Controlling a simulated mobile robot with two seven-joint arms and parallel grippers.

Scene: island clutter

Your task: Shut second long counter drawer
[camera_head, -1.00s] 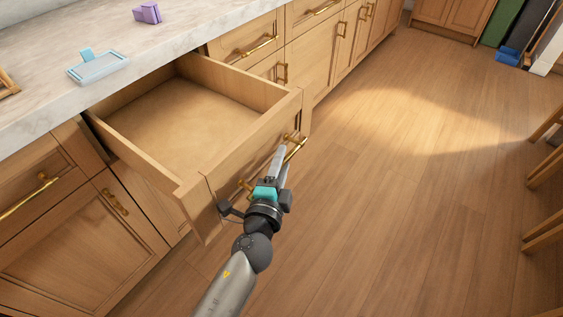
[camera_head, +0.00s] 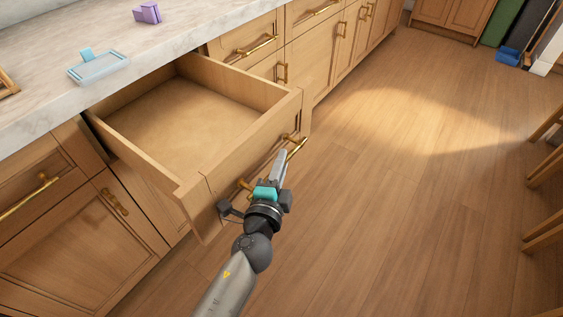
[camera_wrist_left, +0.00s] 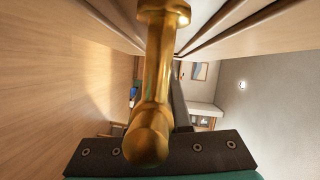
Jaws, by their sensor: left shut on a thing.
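The long counter drawer (camera_head: 253,145) is pulled out and empty, with its wooden front facing the floor side. A brass bar handle (camera_head: 296,146) runs along its front; the gripper covers part of it. My left gripper (camera_head: 279,165) is at that front and shut on the handle. In the left wrist view the brass handle (camera_wrist_left: 155,90) fills the middle, close to the dark gripper part. My right gripper does not show.
Closed drawers and cabinets with brass handles lie on both sides. On the marble counter (camera_head: 180,35) are a light blue tray-like object (camera_head: 99,67) and a purple object (camera_head: 147,13). The wood floor (camera_head: 400,190) to the right is clear. Stool legs (camera_head: 545,180) stand at the right edge.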

